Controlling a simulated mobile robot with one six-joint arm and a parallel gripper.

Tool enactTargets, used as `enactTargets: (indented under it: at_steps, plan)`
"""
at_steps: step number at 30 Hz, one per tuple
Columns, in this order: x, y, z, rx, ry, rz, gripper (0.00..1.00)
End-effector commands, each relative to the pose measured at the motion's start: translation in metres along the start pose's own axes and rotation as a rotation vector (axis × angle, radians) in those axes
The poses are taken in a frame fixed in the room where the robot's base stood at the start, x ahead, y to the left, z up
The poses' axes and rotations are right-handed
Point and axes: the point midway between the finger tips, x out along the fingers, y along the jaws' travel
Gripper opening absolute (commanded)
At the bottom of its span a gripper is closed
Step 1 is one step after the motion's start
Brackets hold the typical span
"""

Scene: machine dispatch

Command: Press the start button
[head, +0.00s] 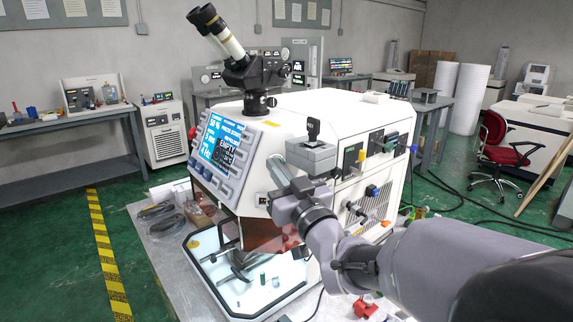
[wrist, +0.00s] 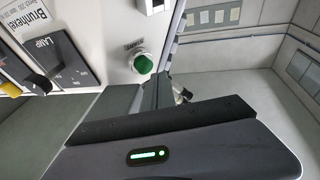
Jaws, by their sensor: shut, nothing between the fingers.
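The fingertips and the green button are not clear there.
Black knobs (wrist: 38,84) and a yellow control lie left of the button in the wrist view. A microscope (head: 245,70) stands on top of the machine. The machine stands on a grey bench (head: 165,235). A red chair (head: 492,150) stands at the right.

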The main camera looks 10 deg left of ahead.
Motion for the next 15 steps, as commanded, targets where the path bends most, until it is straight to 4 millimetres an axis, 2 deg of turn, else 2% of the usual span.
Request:
enactTargets:
  at_steps: [5, 15]
  plan:
    - [0.0031, 0.0031, 0.0056, 0.0, 0.0, 0.001, 0.0]
    - [0.0049, 0.0039, 0.004, 0.0, 0.0, 0.001, 0.0]
